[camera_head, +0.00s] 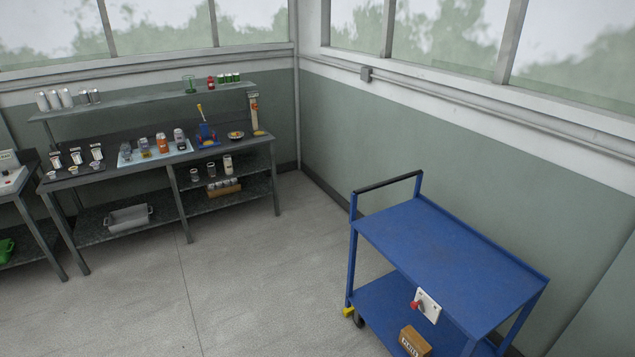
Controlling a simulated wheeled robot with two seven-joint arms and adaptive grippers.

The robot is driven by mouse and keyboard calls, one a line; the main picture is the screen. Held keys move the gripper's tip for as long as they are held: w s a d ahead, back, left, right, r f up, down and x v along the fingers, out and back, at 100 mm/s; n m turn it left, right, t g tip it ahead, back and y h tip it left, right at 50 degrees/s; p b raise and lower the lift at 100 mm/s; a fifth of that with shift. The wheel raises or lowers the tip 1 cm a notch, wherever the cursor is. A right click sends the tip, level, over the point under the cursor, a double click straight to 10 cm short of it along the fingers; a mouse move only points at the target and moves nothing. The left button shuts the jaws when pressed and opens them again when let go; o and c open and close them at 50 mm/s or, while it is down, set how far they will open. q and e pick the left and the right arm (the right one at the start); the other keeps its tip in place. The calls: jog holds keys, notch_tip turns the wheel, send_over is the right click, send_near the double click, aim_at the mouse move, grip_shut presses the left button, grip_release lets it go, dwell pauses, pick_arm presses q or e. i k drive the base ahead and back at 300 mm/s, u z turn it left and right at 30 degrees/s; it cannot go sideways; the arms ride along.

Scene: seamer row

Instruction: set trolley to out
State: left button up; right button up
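A blue two-shelf trolley (440,245) stands at the right, near the green wall, with a black push handle (388,183) at its far left end. Its top shelf is bare. A white plate with a red knob or lever (415,305) is fixed at the near edge of the top shelf. The marking on the plate is too small to read. A brown box with a label (413,342) sits on the lower shelf. A yellow part (348,312) shows by a caster at the trolley's left corner. Neither of my grippers is in view.
A dark workbench (160,165) with shelves stands along the back left wall, holding jars, cans, a blue tray and a grey tub (128,218). Another bench (25,215) is cut off at the left edge. The floor (240,270) between workbench and trolley is clear.

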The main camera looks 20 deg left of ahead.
aim_at(467, 284)
jog(key=u, duration=0.3)
jog(key=i, duration=1.55)
jog(key=z, duration=0.55)
